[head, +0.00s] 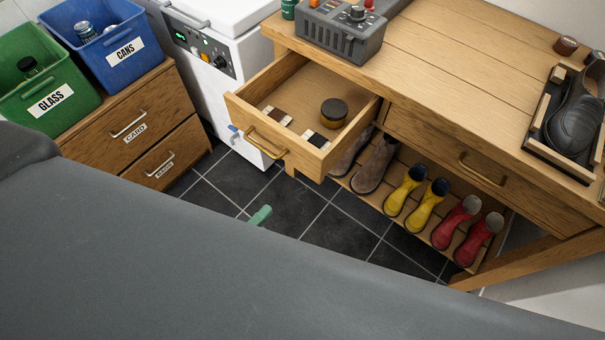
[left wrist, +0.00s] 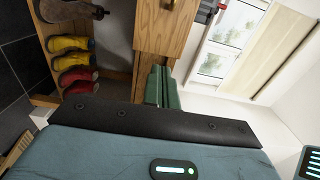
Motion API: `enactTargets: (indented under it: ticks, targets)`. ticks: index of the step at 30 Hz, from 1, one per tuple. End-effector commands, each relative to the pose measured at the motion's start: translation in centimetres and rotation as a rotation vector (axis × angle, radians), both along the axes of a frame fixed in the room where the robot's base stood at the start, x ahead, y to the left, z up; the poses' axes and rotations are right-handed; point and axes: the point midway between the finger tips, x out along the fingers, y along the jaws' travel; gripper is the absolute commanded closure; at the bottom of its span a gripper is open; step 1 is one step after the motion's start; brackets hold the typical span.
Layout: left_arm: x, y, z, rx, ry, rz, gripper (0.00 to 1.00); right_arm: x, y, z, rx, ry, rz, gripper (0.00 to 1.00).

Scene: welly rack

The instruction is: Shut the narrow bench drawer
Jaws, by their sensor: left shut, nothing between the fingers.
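The narrow bench drawer (head: 300,160) stands pulled out at the left end of the wooden bench, its brass handle (head: 265,142) on the front. Inside it lie a dark round tin (head: 333,112) and two brushes (head: 277,116). My left gripper (head: 260,215) shows only as a green fingertip past my grey arm, below the drawer front in the picture and apart from the handle. In the left wrist view its green fingers (left wrist: 163,88) are together and empty, with a wooden front (left wrist: 165,25) beyond them. My right gripper is not in view.
The wide drawer (head: 485,170) beside it is shut. Boots and yellow and red wellies (head: 418,195) stand on the rack beneath. A white appliance (head: 235,80) stands close left of the drawer, with a wooden cabinet (head: 150,125) farther left. Dark tiled floor (head: 320,235) is clear.

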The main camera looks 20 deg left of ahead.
Motion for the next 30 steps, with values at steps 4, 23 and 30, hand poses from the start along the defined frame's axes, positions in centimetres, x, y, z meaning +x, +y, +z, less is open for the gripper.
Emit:
enactTargets:
  ticks: [4, 23, 30]
  targets:
    - [2.2, -0.8, 0.3, -0.002, -0.007, -0.001, 1.0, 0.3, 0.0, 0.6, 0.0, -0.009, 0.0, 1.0]
    - [11.7, -4.3, 0.2, -0.004, -0.001, 0.0, 1.0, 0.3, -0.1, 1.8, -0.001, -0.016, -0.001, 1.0]
    - [12.5, -4.5, 0.1, -0.003, 0.001, 0.0, 1.0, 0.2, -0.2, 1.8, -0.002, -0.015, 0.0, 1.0]
